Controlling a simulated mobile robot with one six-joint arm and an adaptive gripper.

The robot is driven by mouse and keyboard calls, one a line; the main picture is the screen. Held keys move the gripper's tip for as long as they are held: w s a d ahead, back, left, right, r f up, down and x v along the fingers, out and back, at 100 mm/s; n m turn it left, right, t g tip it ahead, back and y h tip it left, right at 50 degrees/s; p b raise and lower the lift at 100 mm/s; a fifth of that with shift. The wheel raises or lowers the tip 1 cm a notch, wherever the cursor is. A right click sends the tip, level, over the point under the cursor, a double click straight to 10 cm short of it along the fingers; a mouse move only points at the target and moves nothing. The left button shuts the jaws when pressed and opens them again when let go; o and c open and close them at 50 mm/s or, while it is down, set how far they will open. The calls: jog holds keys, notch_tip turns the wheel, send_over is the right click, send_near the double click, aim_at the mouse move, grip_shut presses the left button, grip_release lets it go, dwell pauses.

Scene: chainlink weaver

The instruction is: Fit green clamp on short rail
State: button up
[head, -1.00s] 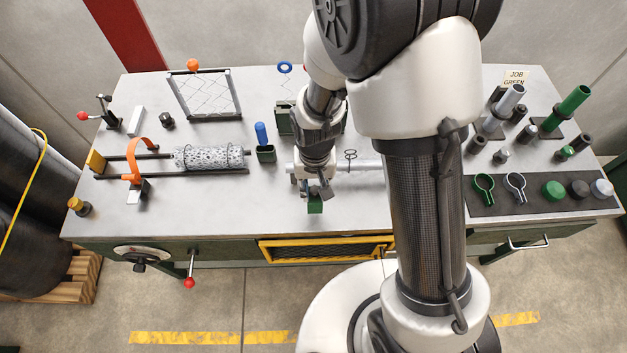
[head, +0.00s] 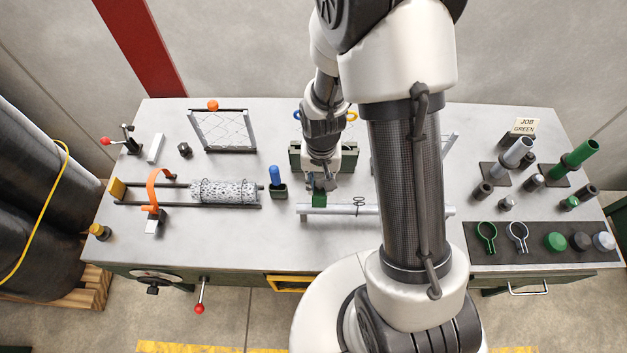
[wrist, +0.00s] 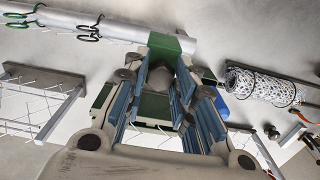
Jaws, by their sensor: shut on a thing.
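My gripper (head: 320,184) points down and is shut on a small green block (head: 319,200), which could be the green clamp. In the wrist view the green block (wrist: 172,43) shows beyond the blue-padded fingers (wrist: 160,85). A silver rail (head: 335,210) lies across the bench, with dark loops (head: 359,204) on it. The block overlaps the rail near its left end. I cannot tell whether they touch. The rail also shows in the wrist view (wrist: 60,27), running up to the block. My arm hides part of the rail. A green ring-shaped piece with a stem (head: 487,232) lies on the dark mat.
A mesh roll (head: 225,192) and mesh frame (head: 222,131) are further left. Pegs and tubes (head: 513,152) stand right. The dark mat (head: 580,232) holds several pieces. The front middle bench is clear.

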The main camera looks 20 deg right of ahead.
jog(key=shift+s+f+b, duration=0.2)
jog(key=shift+f+b, duration=0.3)
jog(key=shift+f, duration=0.35)
notch_tip(320, 180, down, 8)
jog(key=b, duration=0.6)
jog(key=shift+w+f, duration=0.1)
jog(key=shift+f, duration=0.15)
jog(key=o, duration=1)
notch_tip(320, 180, up, 12)
jog(key=shift+r, duration=0.1)
